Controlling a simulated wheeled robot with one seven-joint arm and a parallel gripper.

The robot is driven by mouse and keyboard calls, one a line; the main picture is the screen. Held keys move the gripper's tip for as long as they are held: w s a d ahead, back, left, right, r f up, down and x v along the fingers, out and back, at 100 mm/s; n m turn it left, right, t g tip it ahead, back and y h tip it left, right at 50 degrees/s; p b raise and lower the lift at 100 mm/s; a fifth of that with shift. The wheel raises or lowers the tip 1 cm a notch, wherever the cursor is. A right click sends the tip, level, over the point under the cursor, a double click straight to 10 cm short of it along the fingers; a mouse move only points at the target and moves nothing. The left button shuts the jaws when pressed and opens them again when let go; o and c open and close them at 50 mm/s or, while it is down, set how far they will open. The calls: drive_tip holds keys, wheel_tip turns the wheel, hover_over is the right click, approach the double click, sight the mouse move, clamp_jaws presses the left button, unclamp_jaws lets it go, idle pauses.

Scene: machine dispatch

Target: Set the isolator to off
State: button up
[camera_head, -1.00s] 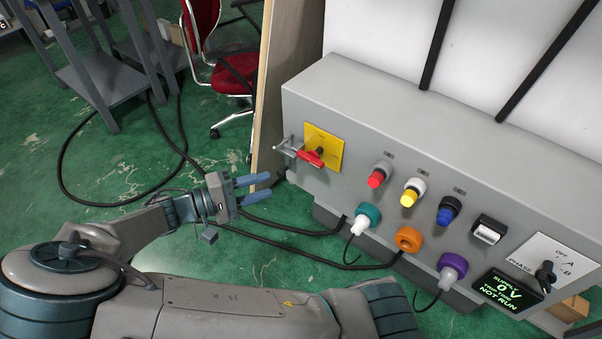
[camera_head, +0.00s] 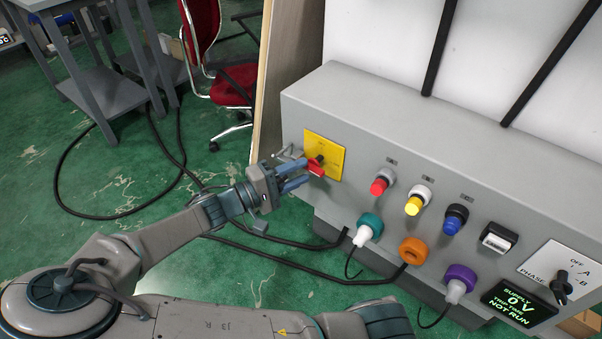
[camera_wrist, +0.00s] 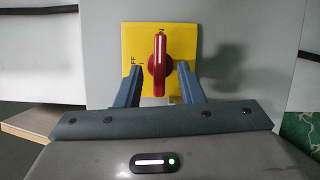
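The isolator is a red rotary handle (camera_head: 317,166) on a yellow plate (camera_head: 337,150) at the left end of the grey panel. In the wrist view, the red handle (camera_wrist: 159,68) stands upright, its white line pointing up toward partly legible lettering on the yellow plate (camera_wrist: 185,38). Lettering that looks like the end of "OFF" lies at its left. My gripper (camera_head: 306,172) is at the handle with blue-grey fingers. In the wrist view, my gripper (camera_wrist: 160,70) is open, one finger on each side of the handle, with gaps visible.
A metal clamp-like piece (camera_head: 288,154) sits close to the plate's left, near my fingers. Red, yellow and blue knobs (camera_head: 413,206) and coloured sockets (camera_head: 413,250) line the panel to the right. A display (camera_head: 519,302) reads 0 V, NOT RUN. Black cables cross the floor below.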

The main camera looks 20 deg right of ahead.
drive_tip(key=shift+w+d, duration=0.15)
drive_tip(key=shift+d, duration=0.4)
